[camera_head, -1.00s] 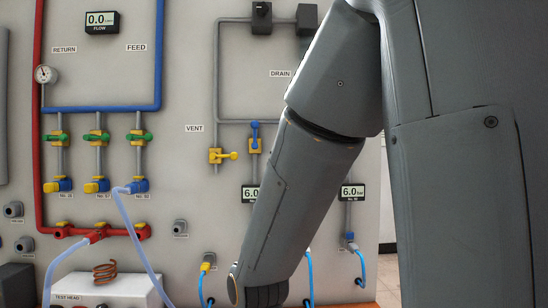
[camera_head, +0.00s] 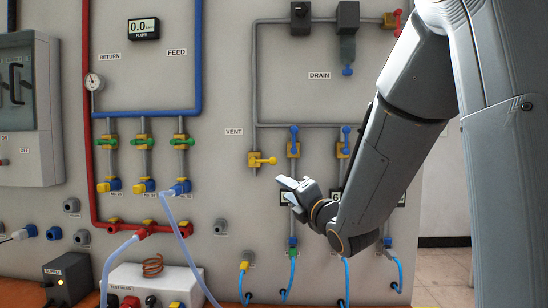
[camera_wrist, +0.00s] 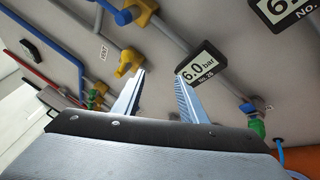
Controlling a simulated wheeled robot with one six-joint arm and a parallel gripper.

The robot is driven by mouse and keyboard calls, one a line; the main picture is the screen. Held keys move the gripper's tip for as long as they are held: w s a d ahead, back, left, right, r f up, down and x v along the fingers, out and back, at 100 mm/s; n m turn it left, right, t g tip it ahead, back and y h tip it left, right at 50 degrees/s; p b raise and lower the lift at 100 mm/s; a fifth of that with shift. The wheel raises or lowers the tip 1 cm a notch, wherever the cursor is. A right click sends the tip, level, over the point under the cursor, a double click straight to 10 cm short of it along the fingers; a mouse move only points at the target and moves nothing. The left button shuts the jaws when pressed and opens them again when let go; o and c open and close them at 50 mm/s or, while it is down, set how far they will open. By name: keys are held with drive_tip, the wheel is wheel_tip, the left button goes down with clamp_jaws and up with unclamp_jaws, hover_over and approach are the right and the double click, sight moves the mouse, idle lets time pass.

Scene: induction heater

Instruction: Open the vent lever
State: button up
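The vent lever (camera_head: 264,160) is a yellow handle on a yellow valve beside the VENT label. It sticks out to the right, across its vertical pipe. In the wrist view the yellow vent valve (camera_wrist: 129,62) is just beyond the left fingertip, near the label. My gripper (camera_head: 286,190) is below and a little right of the lever in the head view. In the wrist view my gripper (camera_wrist: 162,75) has its two fingers apart with nothing between them. The gripper appears clear of the lever; the exact gap to the panel cannot be told.
Two valves with blue levers (camera_head: 294,141) stand right of the vent valve. A 6.0 bar display (camera_wrist: 196,65) is close to the right finger. Blue hoses (camera_head: 293,272) hang below.

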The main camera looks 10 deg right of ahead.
sight(275, 163)
drive_tip(key=r+n, duration=0.1)
drive_tip(key=r, duration=0.1)
drive_tip(key=r+n+t+y, duration=0.1)
drive_tip(key=a+r+n+y, duration=0.1)
drive_tip(key=r+n, duration=0.1)
drive_tip(key=shift+r+t+p, duration=0.3)
drive_tip(key=shift+p, duration=0.1)
drive_tip(key=p+x, duration=0.2)
drive_tip(key=x, duration=0.5)
drive_tip(key=shift+f, duration=0.1)
clamp_jaws()
